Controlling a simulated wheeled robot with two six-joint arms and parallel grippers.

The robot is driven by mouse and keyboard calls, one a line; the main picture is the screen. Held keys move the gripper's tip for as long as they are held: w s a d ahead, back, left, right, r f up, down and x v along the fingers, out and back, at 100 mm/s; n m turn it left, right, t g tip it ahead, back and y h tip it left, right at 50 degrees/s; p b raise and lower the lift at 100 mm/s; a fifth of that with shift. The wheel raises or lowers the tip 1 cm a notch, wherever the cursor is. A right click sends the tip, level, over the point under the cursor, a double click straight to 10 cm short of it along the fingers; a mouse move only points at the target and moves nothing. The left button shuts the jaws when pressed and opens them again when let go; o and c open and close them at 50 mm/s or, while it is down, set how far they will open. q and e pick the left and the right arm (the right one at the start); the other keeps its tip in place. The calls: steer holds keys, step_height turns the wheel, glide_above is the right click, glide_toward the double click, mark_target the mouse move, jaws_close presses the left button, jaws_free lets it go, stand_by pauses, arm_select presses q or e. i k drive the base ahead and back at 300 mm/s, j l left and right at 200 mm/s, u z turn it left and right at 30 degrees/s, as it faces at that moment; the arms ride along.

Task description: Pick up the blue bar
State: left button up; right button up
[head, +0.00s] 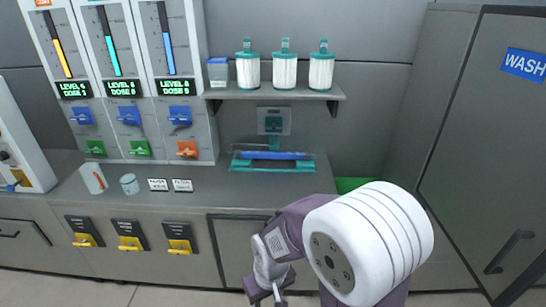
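The blue bar (273,155) lies level across a teal holder (244,167) on the grey counter, against the back wall below the shelf. My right gripper (265,297) is at the bottom of the head view, in front of the counter and well short of the bar. It points down, and its fingertips are cut off by the picture's lower edge, so its opening is unclear. I see nothing held in it. My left gripper is not in view.
A shelf (276,94) with several teal-capped canisters overhangs the bar. A dispenser panel (186,128) stands to the left. A cup (130,184), a tilted white container (93,178) and small labels sit on the counter. A grey cabinet (480,150) closes off the right.

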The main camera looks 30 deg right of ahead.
mark_target(239, 155)
steer(key=i+l+z, duration=0.25)
steer(key=z, duration=0.15)
steer(key=i+l+z, duration=0.5)
steer(key=z, duration=0.3)
steer(key=i+z, duration=0.8)
steer(key=k+j, duration=0.05)
steer(key=k, duration=0.05)
